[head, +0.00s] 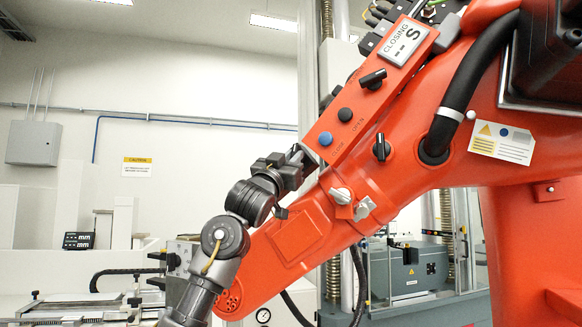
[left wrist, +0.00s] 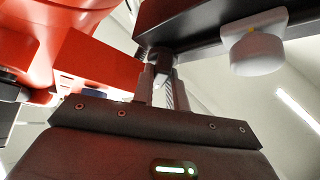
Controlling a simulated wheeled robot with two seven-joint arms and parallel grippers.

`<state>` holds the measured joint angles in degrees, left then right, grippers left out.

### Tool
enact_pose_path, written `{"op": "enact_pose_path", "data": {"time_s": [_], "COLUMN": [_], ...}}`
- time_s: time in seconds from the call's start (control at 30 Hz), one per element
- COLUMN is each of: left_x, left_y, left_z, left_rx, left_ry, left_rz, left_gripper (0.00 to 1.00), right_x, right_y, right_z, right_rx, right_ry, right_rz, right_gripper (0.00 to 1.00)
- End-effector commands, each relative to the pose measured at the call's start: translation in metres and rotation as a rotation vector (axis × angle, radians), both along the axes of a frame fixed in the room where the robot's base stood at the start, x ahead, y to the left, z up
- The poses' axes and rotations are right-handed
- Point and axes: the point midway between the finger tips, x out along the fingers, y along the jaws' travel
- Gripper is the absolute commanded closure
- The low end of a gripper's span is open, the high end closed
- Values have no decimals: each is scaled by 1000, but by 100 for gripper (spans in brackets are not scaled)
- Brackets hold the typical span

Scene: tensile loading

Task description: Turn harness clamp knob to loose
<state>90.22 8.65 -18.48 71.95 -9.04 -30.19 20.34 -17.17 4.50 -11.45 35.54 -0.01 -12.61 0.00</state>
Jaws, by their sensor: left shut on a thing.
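My left gripper (head: 296,167) reaches up from the lower left to the lower end of an orange control panel (head: 350,100). In the left wrist view its two fingers (left wrist: 160,72) are shut on a small dark knob (left wrist: 160,55) next to a long dark bar (left wrist: 205,37). In the head view the gripper hides most of this knob, and its label and setting cannot be read. My right gripper is not in view.
A blue button (head: 325,138) and a black button (head: 345,114) sit close to the left gripper. A large orange body (head: 430,165) with a black hose fills the right. A white round knob (left wrist: 255,52) is right of the fingers. Free air lies left of the gripper.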

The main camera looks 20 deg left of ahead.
Motion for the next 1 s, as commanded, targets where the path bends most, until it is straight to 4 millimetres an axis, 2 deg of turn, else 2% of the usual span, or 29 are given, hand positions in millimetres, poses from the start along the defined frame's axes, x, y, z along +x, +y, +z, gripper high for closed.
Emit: {"op": "enact_pose_path", "data": {"time_s": [0.2, 0.5, 0.7, 1.0], "left_x": [0, -1, -1, -2], "left_y": [-4, -5, -5, -5], "left_z": [-1, 2, 3, 4], "left_rx": [-206, -441, -548, -621], "left_ry": [28, 60, 73, 79], "left_rz": [-4, -1, 0, 1], "left_gripper": [100, 100, 100, 100], "right_x": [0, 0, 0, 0], "right_y": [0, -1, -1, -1], "right_z": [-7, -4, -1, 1], "right_rx": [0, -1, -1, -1], "right_ry": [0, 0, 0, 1], "right_rz": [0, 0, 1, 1], "right_gripper": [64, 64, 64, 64]}}
